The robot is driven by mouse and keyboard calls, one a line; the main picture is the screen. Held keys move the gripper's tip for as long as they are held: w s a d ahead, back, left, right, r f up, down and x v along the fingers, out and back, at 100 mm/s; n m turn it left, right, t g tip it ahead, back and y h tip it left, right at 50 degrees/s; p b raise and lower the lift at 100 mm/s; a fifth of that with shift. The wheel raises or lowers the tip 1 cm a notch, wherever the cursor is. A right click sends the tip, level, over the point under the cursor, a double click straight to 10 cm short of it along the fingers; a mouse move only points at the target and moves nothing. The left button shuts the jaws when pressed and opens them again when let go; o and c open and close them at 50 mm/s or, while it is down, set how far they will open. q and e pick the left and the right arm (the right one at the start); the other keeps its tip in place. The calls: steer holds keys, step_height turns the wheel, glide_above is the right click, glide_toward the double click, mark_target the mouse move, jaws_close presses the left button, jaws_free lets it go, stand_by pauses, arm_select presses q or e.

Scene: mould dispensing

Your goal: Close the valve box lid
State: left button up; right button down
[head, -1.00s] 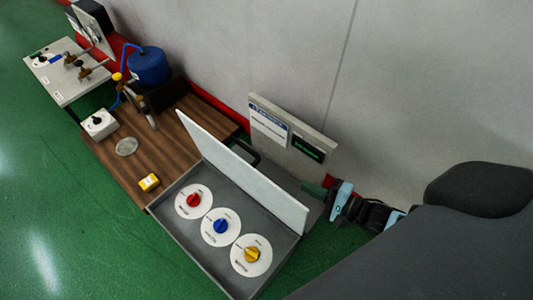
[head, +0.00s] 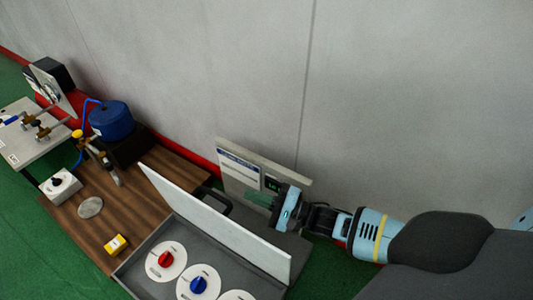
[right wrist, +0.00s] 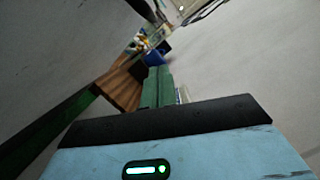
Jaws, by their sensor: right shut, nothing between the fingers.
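The valve box (head: 140,277) is a grey tray at the bottom, with a red knob (head: 166,259) and a blue knob (head: 198,285) on white dials. A third dial (head: 236,296) is cut off by the frame's lower edge. Its pale lid (head: 215,226) stands open, nearly upright, along the box's far side. A dark handle (head: 217,200) shows behind the lid. My right gripper (head: 258,199) is behind the lid, to the right of the handle and apart from it. Its green fingers (right wrist: 155,88) are shut and empty. My left gripper is not in view.
A sign panel (head: 250,180) stands behind the lid, close to my right gripper. The grey wall (head: 400,90) rises behind it. The wooden board (head: 70,215) at left carries a blue pot (head: 112,122), a yellow box (head: 116,244) and a white switch box (head: 60,186).

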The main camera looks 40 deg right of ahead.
mark_target(220, 220)
steer(key=w+a+r+b, duration=0.1)
steer(key=w+a+r, duration=0.1)
steer(key=a, duration=0.3)
steer(key=shift+a+r, duration=0.15)
steer(key=shift+a, duration=0.1)
stand_by(0.3)
